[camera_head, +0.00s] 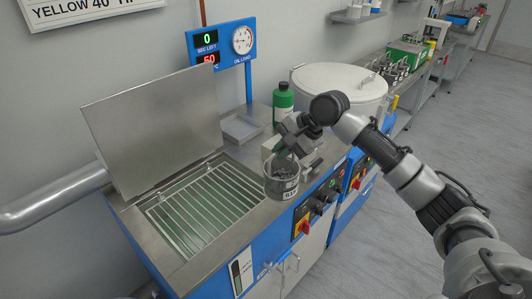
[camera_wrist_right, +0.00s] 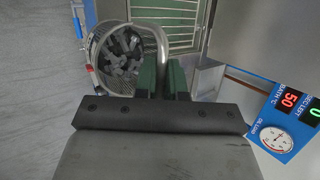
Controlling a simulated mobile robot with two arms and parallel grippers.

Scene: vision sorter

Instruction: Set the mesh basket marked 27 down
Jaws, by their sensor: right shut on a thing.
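The mesh basket (camera_head: 281,184) is a small round metal basket with a pale label band; I cannot read its number for certain. Dark grey parts (camera_wrist_right: 125,52) fill it in the right wrist view. My right gripper (camera_head: 288,139) is shut on the basket's handle (camera_wrist_right: 160,42), and its green fingers (camera_wrist_right: 163,78) stand on either side of it. The basket hangs upright at the front edge of the machine top, right of the open tank (camera_head: 204,210). Whether its base touches anything is hard to tell. My left gripper is not in view.
The tank has a slatted grid and a raised steel lid (camera_head: 153,128). A round white drum (camera_head: 338,88) is to the right. Bare steel top (camera_head: 240,178) lies between tank and basket.

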